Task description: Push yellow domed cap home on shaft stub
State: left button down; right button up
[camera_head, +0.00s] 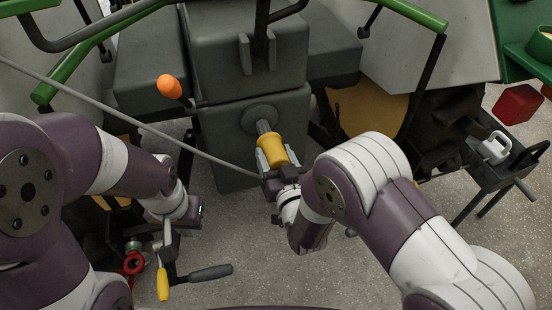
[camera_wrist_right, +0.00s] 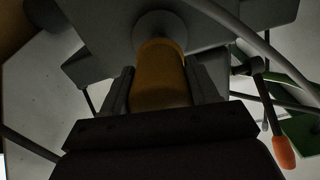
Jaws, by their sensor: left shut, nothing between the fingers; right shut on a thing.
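The yellow domed cap (camera_head: 273,149) is in my right gripper (camera_head: 272,160), whose fingers are shut on its sides. The cap lines up with the grey shaft stub (camera_head: 262,127), and a short length of stub shows between the cap and the round hub (camera_head: 259,117). I cannot tell how deep the stub sits inside the cap. In the right wrist view the cap (camera_wrist_right: 159,75) stands between the two fingers and hides the stub, with the hub (camera_wrist_right: 160,27) behind it. My left gripper (camera_head: 167,235) is shut and empty at the lower left, apart from the cap.
A thin grey rod (camera_head: 120,117) slants across in front of the grey tractor body (camera_head: 240,50). An orange-knobbed lever (camera_head: 170,87) stands left of the hub. Yellow (camera_head: 163,283) and black (camera_head: 210,272) handles are near my left gripper. A small tray stand (camera_head: 495,172) is at right.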

aim_at(268, 140)
jog(key=shift+b+x, duration=0.95)
jog(key=shift+x, duration=2.1)
jog(key=o, duration=1.2)
jog(key=shift+c, duration=0.2)
jog(key=shift+s, duration=0.1)
jog(key=p+v, duration=0.3)
jog(key=v, duration=0.9)
jog(key=shift+s, duration=0.35)
